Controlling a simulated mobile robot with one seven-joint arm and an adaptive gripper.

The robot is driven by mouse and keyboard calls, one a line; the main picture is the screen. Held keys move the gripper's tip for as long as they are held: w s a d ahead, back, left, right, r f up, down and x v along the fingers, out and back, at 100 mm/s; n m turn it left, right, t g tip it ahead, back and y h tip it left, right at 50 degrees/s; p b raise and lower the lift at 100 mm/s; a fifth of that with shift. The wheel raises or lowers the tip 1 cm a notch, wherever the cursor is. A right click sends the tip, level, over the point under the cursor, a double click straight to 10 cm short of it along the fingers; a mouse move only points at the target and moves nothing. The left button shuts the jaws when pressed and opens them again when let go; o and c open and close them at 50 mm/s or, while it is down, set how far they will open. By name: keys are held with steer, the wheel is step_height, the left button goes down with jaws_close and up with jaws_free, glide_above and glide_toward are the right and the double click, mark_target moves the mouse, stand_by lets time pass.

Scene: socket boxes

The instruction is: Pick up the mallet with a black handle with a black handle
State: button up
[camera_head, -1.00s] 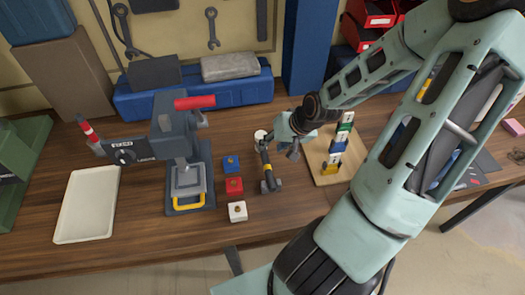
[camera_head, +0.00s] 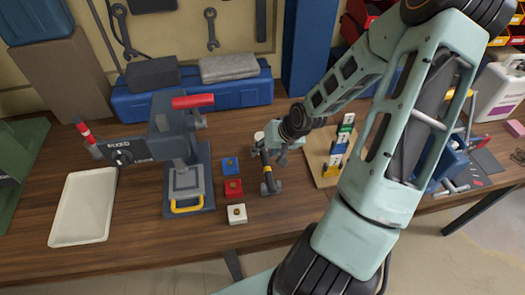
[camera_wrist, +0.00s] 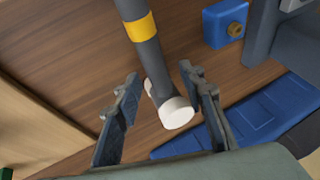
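The mallet (camera_head: 265,159) lies on the wooden table, with a dark handle and a yellow band. A dark crosspiece shows at its near end and a pale round face at its far end. In the wrist view the mallet (camera_wrist: 145,40) runs down from the top edge, its white-faced end between my fingers. My gripper (camera_wrist: 160,88) is open, with one finger on each side of that end and gaps visible. In the head view my gripper (camera_head: 282,152) is just right of the mallet's far part, partly hidden by my wrist.
Blue, red and white socket boxes (camera_head: 233,188) stand in a column left of the mallet. Left of them is a press (camera_head: 190,205) with a red lever, then a white tray (camera_head: 82,239). A wooden board (camera_head: 322,180) with stacked colored blocks is close on the right.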

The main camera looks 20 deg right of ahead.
jaws_close()
steer(key=shift+r, duration=0.2)
stand_by(0.4)
